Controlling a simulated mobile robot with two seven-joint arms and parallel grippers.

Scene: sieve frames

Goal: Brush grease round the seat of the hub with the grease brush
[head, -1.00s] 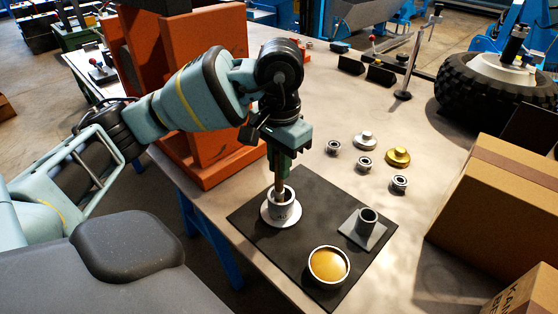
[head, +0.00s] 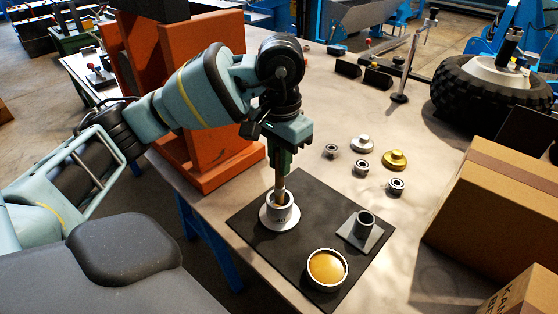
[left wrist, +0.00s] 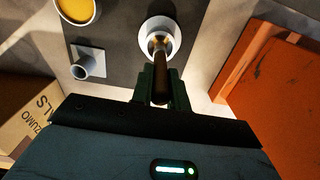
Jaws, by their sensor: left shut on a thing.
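The brush's lower end is inside the mouth of the hub (head: 280,222), a pale cylinder on a round flange standing on the dark mat (head: 308,203). In the left wrist view the brush (left wrist: 162,80) runs from the jaws to the hub (left wrist: 175,42). A round pot of yellow grease (head: 327,268) stands at the mat's front. My right gripper is not in view.
A grey tube on a square base (head: 361,231) stands on the mat, right of the hub. Several small bearings and a brass knobbed part (head: 394,160) lie beyond. An orange stand (head: 215,165) is close behind my left arm. Cardboard boxes (head: 500,205) border the right.

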